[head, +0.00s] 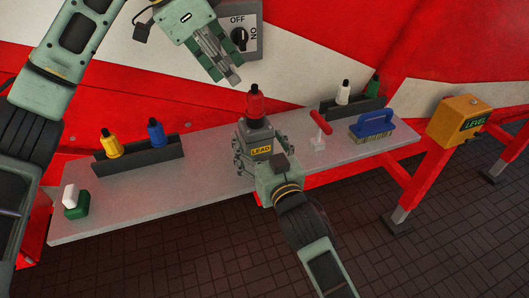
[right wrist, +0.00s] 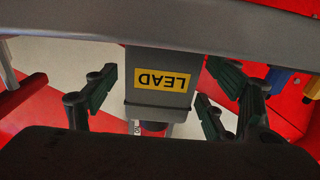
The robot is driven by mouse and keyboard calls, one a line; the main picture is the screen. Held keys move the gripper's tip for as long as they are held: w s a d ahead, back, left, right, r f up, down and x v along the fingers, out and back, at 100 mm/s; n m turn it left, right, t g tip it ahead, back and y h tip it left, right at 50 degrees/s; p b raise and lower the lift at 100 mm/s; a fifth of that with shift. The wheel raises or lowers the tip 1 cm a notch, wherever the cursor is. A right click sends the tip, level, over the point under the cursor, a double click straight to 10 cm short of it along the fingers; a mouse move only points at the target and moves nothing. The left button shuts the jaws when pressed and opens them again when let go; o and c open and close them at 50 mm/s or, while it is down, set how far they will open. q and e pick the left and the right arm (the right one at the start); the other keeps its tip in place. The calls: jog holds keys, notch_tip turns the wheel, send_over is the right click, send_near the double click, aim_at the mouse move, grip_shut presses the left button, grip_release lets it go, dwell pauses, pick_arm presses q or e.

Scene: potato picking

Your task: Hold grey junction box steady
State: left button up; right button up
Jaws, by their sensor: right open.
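The grey junction box (head: 258,127) with a yellow LEAD label stands near the middle of the grey bench. A red piece with a black tip (head: 256,104) sticks up at its top. My right gripper (head: 258,149) is at the box, coming from the front. In the right wrist view, the box (right wrist: 152,105) appears upside down between the open fingers (right wrist: 158,92), and gaps show at its sides. My left gripper (head: 228,75) is above and left of the box, near the switch plate (head: 253,47). Its fingers look close together, but their opening is unclear.
On the bench (head: 205,184) stand a dark rack with yellow and blue pieces (head: 143,157), another rack (head: 347,106), a red-handled tool (head: 320,125), a blue brush (head: 374,123) and a green-white block (head: 74,205). A yellow LEVEL box (head: 458,121) is at right.

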aim_at(250, 94)
jog(key=shift+x, duration=1.1)
pick_arm(q)
jog(key=shift+s, duration=0.1)
pick_arm(e)
jog(key=c, duration=1.6)
pick_arm(q)
jog(key=shift+o, duration=0.7)
jog(key=shift+r, duration=0.1)
pick_arm(e)
jog(key=shift+c, duration=0.5)
pick_arm(q)
jog(key=shift+o, duration=1.1)
jog(key=shift+v, duration=1.25)
jog(key=x, duration=1.2)
jog(key=shift+s+d+r, duration=0.1)
jog(key=shift+d+r, duration=0.1)
jog(key=shift+d, duration=0.05)
jog(key=shift+c, duration=0.3)
grip_shut()
